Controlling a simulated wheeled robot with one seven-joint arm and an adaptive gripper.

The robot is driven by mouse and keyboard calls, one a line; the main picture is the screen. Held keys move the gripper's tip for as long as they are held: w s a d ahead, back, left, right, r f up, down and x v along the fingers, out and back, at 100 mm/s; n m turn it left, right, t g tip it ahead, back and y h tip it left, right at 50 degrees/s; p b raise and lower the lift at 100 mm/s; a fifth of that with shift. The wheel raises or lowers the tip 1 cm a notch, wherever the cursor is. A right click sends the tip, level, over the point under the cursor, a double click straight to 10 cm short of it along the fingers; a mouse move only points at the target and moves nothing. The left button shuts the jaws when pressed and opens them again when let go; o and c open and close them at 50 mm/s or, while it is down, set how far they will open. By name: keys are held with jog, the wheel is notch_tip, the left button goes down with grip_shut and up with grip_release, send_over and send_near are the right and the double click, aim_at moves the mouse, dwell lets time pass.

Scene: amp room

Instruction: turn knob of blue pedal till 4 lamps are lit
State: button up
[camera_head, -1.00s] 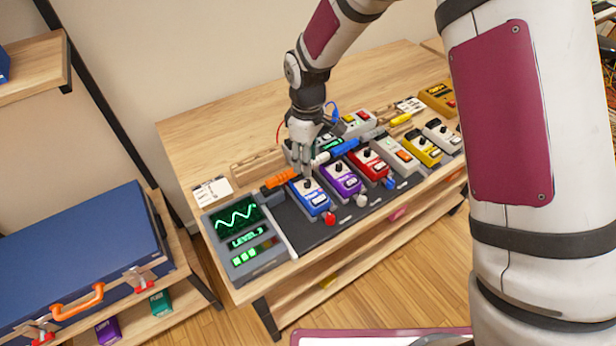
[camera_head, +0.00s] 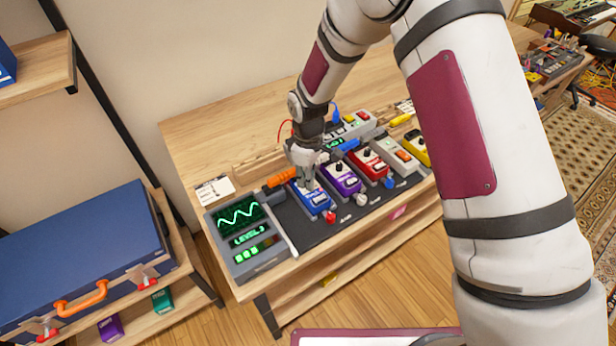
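The blue pedal (camera_head: 313,200) stands at the left end of the pedal row on a dark mat, with a red plug at its front. My gripper (camera_head: 306,186) points down at the top of this pedal, its fingertips at the place of the knob. The fingers hide the knob, and I cannot tell whether they are closed on it. The grey display unit (camera_head: 262,258) left of the pedal shows a green wave and text that seems to read LEVEL 3. Its lamp row (camera_head: 253,251) seems to have 3 green lamps lit.
A purple pedal (camera_head: 343,180) stands close on the right of the blue one, then a red pedal (camera_head: 370,164) and others. An orange plug (camera_head: 281,177) lies behind the blue pedal on the left. A blue case (camera_head: 80,255) lies on the left shelf.

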grip_shut()
jog(key=shift+m+b, duration=0.35)
jog(key=shift+m, duration=2.55)
jog(key=o, duration=0.9)
grip_release()
jog(key=shift+c, duration=0.2)
notch_tip(320, 180, up, 12)
